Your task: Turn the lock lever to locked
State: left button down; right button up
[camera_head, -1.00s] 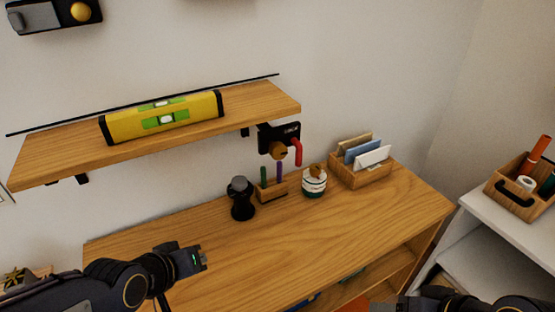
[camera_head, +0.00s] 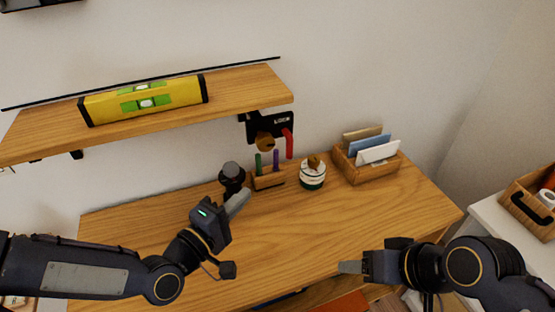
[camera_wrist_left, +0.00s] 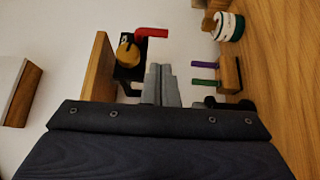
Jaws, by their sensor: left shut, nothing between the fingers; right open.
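The lock is a black plate (camera_head: 262,124) on the wall under the shelf's right end, with a brass knob (camera_head: 265,143). Its red lever (camera_head: 289,143) bends and hangs downward in the head view. In the left wrist view the plate (camera_wrist_left: 130,72), knob (camera_wrist_left: 127,50) and red lever (camera_wrist_left: 151,33) lie beyond the fingertips. My left gripper (camera_head: 240,202) is shut and empty above the desk, below and left of the lock, touching nothing that I can make out. Its closed fingers show in the left wrist view (camera_wrist_left: 161,84). My right gripper (camera_head: 350,267) is open and empty over the desk's front right.
A wooden shelf (camera_head: 235,93) with a yellow level (camera_head: 145,99) juts out above. On the desk (camera_head: 320,225) stand a dark grinder-like object (camera_head: 231,174), a pen holder (camera_head: 268,181), a striped jar (camera_head: 312,175) and a letter box (camera_head: 368,168). The desk's middle is clear.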

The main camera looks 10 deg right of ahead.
aim_at(287, 154)
pick_arm(q)
jog(key=p+x, duration=0.2)
jog(key=x, duration=1.2)
jog(key=shift+f+p, duration=0.1)
jog(key=shift+p, duration=0.3)
pick_arm(e)
notch_tip(287, 154, up, 3)
jog(key=shift+f, duration=0.1)
